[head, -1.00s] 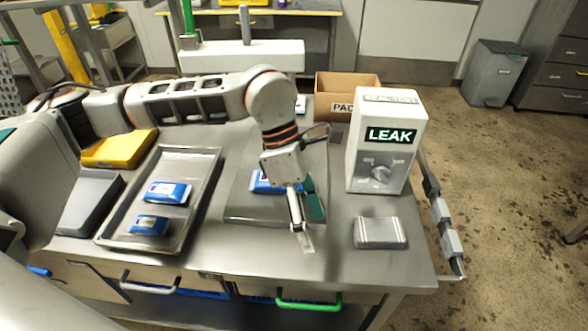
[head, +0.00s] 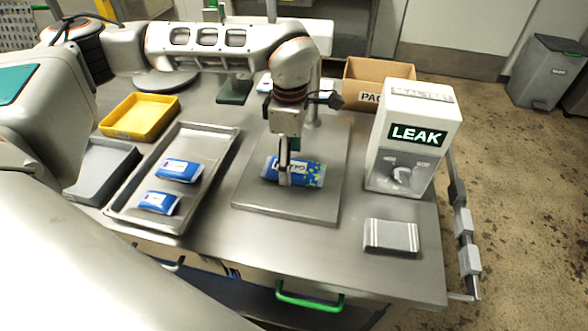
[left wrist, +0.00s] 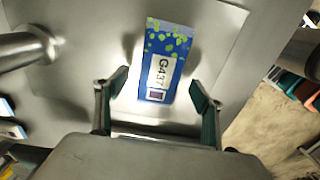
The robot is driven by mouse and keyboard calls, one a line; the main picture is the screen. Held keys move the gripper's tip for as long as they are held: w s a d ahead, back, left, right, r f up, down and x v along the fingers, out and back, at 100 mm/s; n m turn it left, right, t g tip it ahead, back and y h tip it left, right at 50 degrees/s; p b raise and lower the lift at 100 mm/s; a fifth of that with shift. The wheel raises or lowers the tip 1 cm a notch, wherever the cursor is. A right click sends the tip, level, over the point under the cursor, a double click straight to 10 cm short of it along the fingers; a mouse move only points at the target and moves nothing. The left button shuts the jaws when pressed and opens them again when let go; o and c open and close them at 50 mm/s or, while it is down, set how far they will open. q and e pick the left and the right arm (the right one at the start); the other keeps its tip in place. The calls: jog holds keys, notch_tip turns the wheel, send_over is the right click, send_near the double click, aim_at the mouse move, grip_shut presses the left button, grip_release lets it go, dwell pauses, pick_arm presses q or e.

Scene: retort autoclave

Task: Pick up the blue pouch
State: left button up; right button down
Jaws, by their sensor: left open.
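A blue pouch with green spots and a white label (head: 312,174) lies flat on a square metal plate (head: 262,199) in the head view. My left gripper (head: 287,180) points down over this pouch and hides part of it. In the left wrist view the pouch (left wrist: 165,50) lies ahead of my open left gripper (left wrist: 159,88), roughly between the lines of its two fingers, with nothing held. Two other blue and white pouches, one farther back (head: 179,170) and one nearer (head: 159,202), lie in a metal tray (head: 215,150). My right gripper is not in view.
A white LEAK box (head: 415,135) stands right of the plate, with a cardboard box (head: 378,75) behind. A grey striped block (head: 391,238) lies at front right. A yellow tray (head: 140,117) and a grey tray (head: 103,170) are at left. A vertical post stands behind the plate.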

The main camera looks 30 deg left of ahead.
pick_arm(q)
notch_tip(320, 180, down, 2)
jog(key=c, duration=1.3)
jog(key=shift+c, duration=0.4)
jog(key=shift+r, duration=0.15)
